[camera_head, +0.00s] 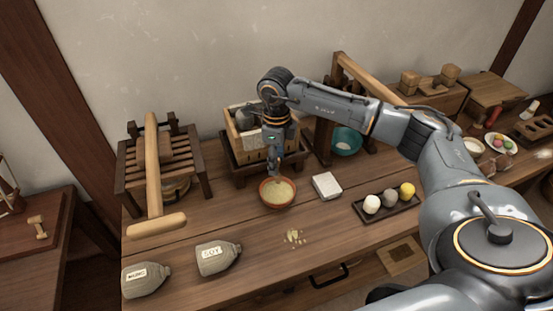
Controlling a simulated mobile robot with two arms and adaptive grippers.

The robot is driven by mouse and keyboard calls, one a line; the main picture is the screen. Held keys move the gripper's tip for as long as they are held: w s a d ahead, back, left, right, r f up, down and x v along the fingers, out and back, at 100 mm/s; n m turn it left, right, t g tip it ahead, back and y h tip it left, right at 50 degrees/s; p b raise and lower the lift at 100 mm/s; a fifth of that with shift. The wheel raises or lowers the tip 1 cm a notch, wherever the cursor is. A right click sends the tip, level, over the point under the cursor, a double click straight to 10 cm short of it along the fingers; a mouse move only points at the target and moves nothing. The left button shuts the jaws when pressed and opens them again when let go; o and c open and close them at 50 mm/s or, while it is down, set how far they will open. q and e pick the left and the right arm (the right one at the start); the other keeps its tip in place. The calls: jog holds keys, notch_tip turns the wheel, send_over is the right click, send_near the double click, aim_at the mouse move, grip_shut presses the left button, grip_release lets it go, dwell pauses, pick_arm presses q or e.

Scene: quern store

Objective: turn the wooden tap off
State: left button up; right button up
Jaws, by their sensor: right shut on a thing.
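My right gripper (274,166) reaches down in front of a wooden box on a dark stand (240,154). Its fingers are shut on what seems to be the wooden tap at the box's front. The fingers hide the tap, so I cannot tell how its handle is turned. A reddish-brown bowl (277,204) of yellowish meal stands on the table just below the fingers. My left gripper is not in view.
A white block (327,186) lies right of the bowl. A dark tray (391,207) with three balls is farther right. Crumbs (294,237) lie before the bowl.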

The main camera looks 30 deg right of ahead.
jog(key=m, duration=0.5)
jog(key=shift+m, duration=0.3)
jog(key=m+p, duration=0.1)
jog(key=m, duration=0.3)
jog(key=shift+m, duration=0.7)
jog(key=o, duration=1.1)
jog(key=shift+o, duration=0.2)
jog(key=shift+r, duration=0.15)
notch_tip(320, 180, up, 12)
jog(key=shift+f, duration=0.2)
